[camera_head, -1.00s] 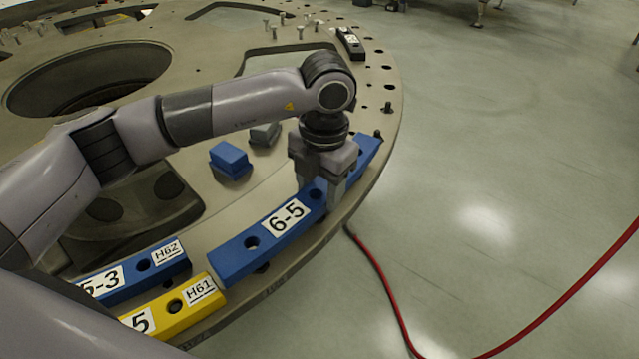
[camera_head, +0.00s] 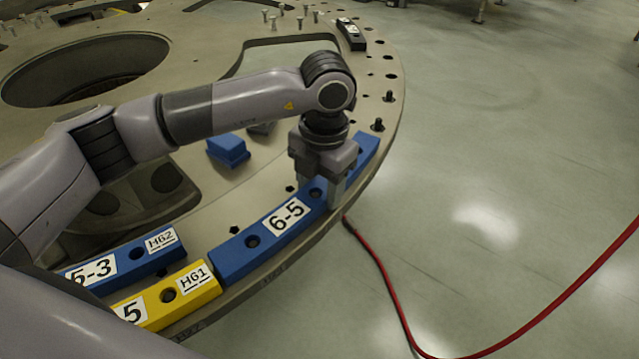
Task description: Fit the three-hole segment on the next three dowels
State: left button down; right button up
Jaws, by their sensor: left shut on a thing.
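The blue curved segment marked 6-5 (camera_head: 283,222) lies along the rim of the turret plate (camera_head: 375,75). It looks low against the plate, with its left end close to the yellow segment. Two of its holes show; the part under my gripper is hidden. My left gripper (camera_head: 327,192) points down and is shut on the segment right of its label. One dark dowel (camera_head: 377,125) stands on the rim just beyond the segment's far end. Whether dowels sit inside the segment's holes I cannot tell. My right gripper is not in view.
A yellow segment marked H61 (camera_head: 195,280) and a blue segment marked H62 (camera_head: 120,265) lie at lower left. A blue block (camera_head: 228,150) sits inside the rim. A black block (camera_head: 350,34) lies farther back. A red hose (camera_head: 385,290) runs over the floor.

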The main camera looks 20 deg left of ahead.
pick_arm(q)
jog(key=shift+c, duration=1.6)
grip_release()
jog(key=shift+f, duration=0.1)
notch_tip(320, 180, up, 6)
jog(key=shift+d, duration=0.15)
jog(key=shift+r, duration=0.65)
jog(key=shift+s+d, duration=0.1)
jog(key=shift+s, duration=0.05)
